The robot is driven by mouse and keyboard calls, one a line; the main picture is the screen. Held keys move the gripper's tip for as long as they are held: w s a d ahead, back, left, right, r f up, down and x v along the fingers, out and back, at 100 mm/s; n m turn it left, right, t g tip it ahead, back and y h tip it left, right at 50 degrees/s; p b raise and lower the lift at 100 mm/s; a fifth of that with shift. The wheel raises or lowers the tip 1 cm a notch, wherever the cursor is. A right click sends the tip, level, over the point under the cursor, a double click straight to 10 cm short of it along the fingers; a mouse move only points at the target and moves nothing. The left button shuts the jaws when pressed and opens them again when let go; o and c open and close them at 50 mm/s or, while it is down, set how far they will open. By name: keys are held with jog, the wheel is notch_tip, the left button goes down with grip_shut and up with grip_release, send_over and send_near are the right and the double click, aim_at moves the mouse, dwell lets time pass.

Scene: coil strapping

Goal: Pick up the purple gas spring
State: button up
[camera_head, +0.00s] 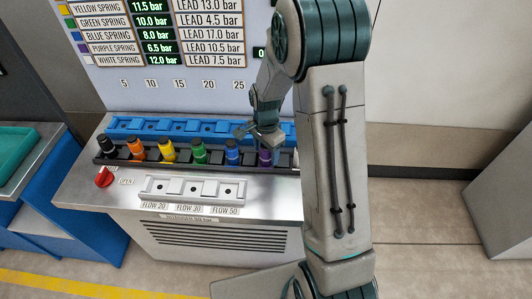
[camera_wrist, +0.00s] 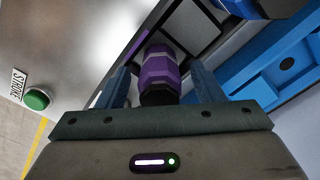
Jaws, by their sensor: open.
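The purple gas spring (camera_head: 265,156) stands in the black rack (camera_head: 185,155), near its right end. In the wrist view the purple gas spring (camera_wrist: 158,72) lies between my two fingers, with its black end toward the gripper body. My gripper (camera_head: 262,133) is just above the spring in the head view. In the wrist view my gripper (camera_wrist: 160,88) has a finger on each side of the spring and is open. A gap shows on the right side; whether the left finger touches cannot be told.
Black, orange, yellow, green and blue springs (camera_head: 232,149) stand to the left in the same rack. A blue rack (camera_head: 180,128) lies behind. A grey tray (camera_head: 195,189) and a red knob (camera_head: 104,177) are in front. A green button (camera_wrist: 37,99) shows in the wrist view.

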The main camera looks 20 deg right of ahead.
jog(key=c, duration=1.3)
jog(key=shift+r, duration=0.15)
